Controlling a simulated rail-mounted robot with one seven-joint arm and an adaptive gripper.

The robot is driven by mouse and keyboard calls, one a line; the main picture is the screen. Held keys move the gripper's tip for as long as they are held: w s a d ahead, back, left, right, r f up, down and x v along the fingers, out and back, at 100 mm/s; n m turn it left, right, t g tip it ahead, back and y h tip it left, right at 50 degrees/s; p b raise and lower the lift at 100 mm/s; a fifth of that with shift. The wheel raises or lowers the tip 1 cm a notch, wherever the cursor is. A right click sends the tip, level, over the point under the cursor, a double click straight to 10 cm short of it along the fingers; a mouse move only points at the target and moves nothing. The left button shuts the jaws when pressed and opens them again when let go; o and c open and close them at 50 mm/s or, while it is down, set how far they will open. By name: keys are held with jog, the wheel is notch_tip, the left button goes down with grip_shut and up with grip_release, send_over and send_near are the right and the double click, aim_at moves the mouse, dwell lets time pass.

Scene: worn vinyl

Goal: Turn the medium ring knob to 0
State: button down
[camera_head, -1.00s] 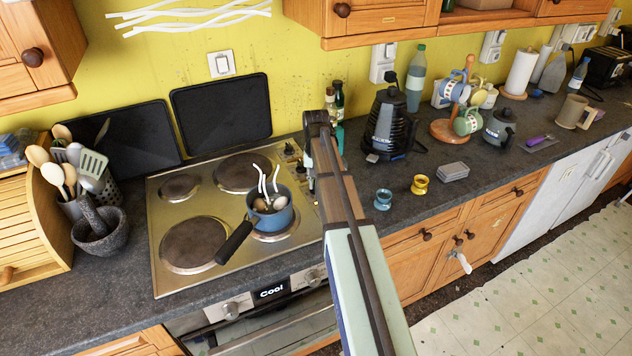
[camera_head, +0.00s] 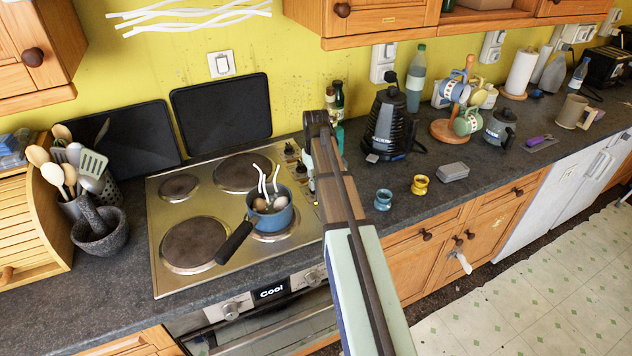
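The hob (camera_head: 158,262) has a brassy metal top with several rings. A row of small dark knobs runs along its right edge, with one knob (camera_head: 289,150) near the back and another (camera_head: 301,168) further forward. Their markings are too small to read, so I cannot tell which belongs to the medium ring or how it is set. A blue pot (camera_head: 270,222) stands on the front right ring. My arm crosses the view beside the knobs and hides part of that edge. My gripper is hidden behind the arm.
The pot's black handle (camera_head: 234,242) sticks out toward the front left. Glass bottles (camera_head: 338,98) and a black kettle (camera_head: 390,125) stand right of the hob. A blue cup (camera_head: 383,199) and a yellow cup (camera_head: 419,185) stand near the counter's front edge. Cupboards (camera_head: 385,22) hang above.

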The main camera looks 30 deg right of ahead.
jog(key=c, duration=1.1)
grip_release()
jog(key=shift+r, duration=0.1)
notch_tip(320, 180, up, 12)
jog(key=shift+f, duration=0.1)
